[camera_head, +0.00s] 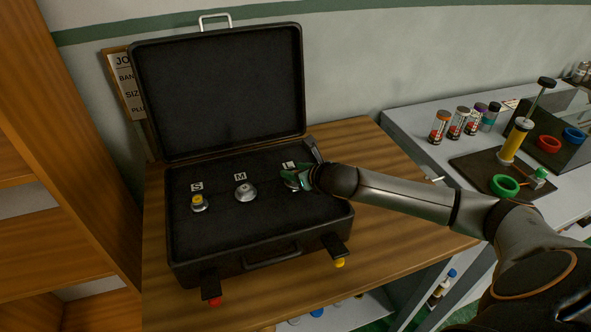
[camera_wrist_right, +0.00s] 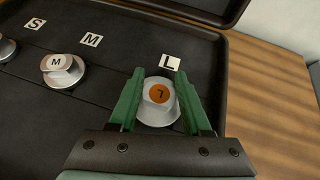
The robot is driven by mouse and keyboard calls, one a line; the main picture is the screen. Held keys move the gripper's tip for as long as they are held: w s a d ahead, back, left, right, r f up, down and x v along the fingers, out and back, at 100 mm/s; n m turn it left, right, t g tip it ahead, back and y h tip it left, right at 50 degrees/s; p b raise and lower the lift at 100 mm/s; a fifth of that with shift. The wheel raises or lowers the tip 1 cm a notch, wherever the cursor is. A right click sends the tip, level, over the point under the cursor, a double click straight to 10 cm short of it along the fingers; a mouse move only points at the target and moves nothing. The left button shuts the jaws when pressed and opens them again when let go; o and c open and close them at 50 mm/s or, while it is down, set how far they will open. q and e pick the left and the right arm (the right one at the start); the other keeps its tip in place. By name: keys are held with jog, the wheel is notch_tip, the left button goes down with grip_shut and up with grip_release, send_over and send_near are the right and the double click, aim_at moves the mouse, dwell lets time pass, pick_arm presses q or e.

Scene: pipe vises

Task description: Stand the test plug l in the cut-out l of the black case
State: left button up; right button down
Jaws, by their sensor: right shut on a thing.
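The black case (camera_head: 260,258) lies open on a wooden table, its lid upright at the back. Its foam carries the labels S, M and L. Test plug l (camera_wrist_right: 159,95), silver with an orange disc marked L on top, is by the L label (camera_wrist_right: 170,63). My right gripper (camera_wrist_right: 156,98) has its green fingers shut on the plug, one on each side. In the head view my right gripper (camera_head: 297,178) reaches the right part of the foam and largely hides the plug. Whether the plug's base is fully down in cut-out l is hard to tell. My left gripper is not in view.
A silver plug (camera_head: 246,192) sits by the M label and a yellow-topped plug (camera_head: 199,203) by the S label. Two open latches hang at the case's front. A grey bench (camera_head: 408,122) with bottles and coloured rings stands to the right.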

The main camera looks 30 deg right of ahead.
jog(key=shift+f, duration=0.1)
jog(key=shift+f, duration=0.1)
jog(key=shift+c, duration=1.8)
grip_release()
jog(key=shift+s+r, duration=0.15)
jog(key=shift+r, duration=0.15)
jog(key=v, duration=1.1)
jog(key=shift+s+r+b, duration=0.2)
jog(key=shift+s+b, duration=0.1)
